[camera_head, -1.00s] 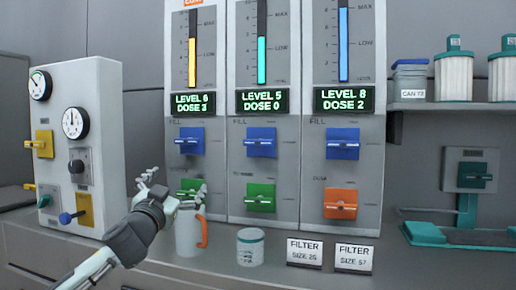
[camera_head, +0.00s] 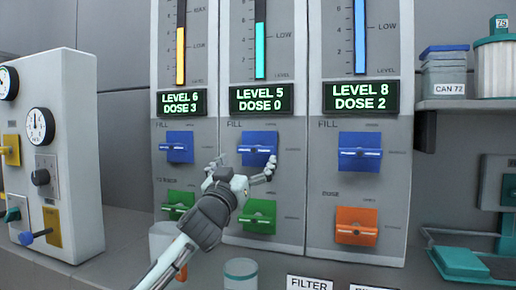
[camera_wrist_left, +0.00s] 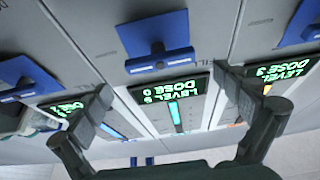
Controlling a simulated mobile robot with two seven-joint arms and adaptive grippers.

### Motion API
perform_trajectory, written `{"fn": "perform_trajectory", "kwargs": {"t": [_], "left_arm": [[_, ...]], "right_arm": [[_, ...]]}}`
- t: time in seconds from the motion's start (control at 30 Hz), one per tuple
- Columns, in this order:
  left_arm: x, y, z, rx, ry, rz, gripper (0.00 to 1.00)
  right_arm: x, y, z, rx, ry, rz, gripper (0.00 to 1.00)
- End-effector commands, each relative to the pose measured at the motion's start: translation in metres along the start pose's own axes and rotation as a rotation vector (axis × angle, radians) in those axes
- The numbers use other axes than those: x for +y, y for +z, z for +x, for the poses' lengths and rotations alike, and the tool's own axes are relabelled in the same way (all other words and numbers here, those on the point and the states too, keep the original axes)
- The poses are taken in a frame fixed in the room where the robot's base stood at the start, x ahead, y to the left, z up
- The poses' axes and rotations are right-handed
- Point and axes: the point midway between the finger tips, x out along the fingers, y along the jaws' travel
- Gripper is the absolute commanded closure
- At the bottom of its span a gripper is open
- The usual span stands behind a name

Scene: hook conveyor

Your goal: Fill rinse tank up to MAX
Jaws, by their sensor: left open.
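Three tank panels stand side by side, and their name labels are out of the frame. The left display (camera_head: 182,103) reads LEVEL 6, DOSE 3, the middle one (camera_head: 261,99) LEVEL 5, DOSE 0, the right one (camera_head: 361,97) LEVEL 8, DOSE 2. Each has a blue FILL lever: left (camera_head: 180,146), middle (camera_head: 258,143), right (camera_head: 360,152). My left gripper (camera_head: 243,167) is open just in front of the middle lever. In the left wrist view the middle lever (camera_wrist_left: 158,60) lies between the open fingers (camera_wrist_left: 162,88); contact cannot be told. My right gripper is not in view.
Green levers (camera_head: 259,215) and an orange lever (camera_head: 356,225) sit below. A mug (camera_head: 162,243) and a jar (camera_head: 240,273) stand in front, the mug partly behind my arm. A gauge box (camera_head: 75,160) is at left, a shelf (camera_head: 470,104) with containers at right.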

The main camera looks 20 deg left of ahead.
Motion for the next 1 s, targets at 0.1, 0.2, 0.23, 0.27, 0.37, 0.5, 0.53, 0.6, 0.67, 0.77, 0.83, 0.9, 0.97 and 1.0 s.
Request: {"fn": "perform_trajectory", "kwargs": {"t": [0.1, 0.2, 0.23, 0.27, 0.37, 0.5, 0.53, 0.6, 0.67, 0.77, 0.83, 0.9, 0.97, 1.0], "left_arm": [[-0.001, -0.002, 0.021, 0.000, -0.003, 0.002, 0.00], [-0.001, -0.002, 0.038, 0.000, -0.002, 0.001, 0.00], [0.000, -0.003, 0.042, 0.000, -0.002, 0.001, 0.00], [0.000, -0.002, 0.046, -0.001, -0.002, 0.001, 0.00], [0.000, -0.001, 0.057, 0.000, -0.001, 0.001, 0.00], [0.000, 0.000, 0.064, -0.001, -0.001, 0.002, 0.00], [0.000, 0.000, 0.064, -0.001, -0.001, 0.002, 0.00], [0.000, 0.000, 0.065, -0.002, -0.001, 0.002, 0.00], [0.000, 0.000, 0.065, -0.001, -0.001, 0.001, 0.00], [0.000, 0.000, 0.065, -0.001, -0.001, 0.001, 0.01], [0.000, 0.000, 0.065, -0.001, -0.001, 0.001, 0.10], [0.000, 0.000, 0.065, -0.001, -0.001, 0.001, 0.19], [0.000, 0.000, 0.064, -0.001, -0.001, 0.001, 0.26], [0.000, 0.000, 0.064, -0.001, -0.001, 0.001, 0.31]], "right_arm": [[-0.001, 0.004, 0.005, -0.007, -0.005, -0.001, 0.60], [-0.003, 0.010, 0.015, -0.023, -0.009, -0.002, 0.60], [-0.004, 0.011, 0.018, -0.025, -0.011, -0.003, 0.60], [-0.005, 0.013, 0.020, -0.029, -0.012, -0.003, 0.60], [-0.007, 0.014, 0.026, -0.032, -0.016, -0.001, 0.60], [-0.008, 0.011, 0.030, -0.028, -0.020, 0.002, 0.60], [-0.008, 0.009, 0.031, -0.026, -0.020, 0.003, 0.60], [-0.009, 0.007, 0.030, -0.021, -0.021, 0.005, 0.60], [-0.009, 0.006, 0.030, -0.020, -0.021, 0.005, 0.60], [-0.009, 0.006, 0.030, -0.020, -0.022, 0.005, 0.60], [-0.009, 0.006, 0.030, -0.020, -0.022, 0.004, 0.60], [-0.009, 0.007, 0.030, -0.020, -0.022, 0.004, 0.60], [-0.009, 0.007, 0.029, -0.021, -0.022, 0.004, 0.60], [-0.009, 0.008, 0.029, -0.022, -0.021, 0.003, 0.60]]}}
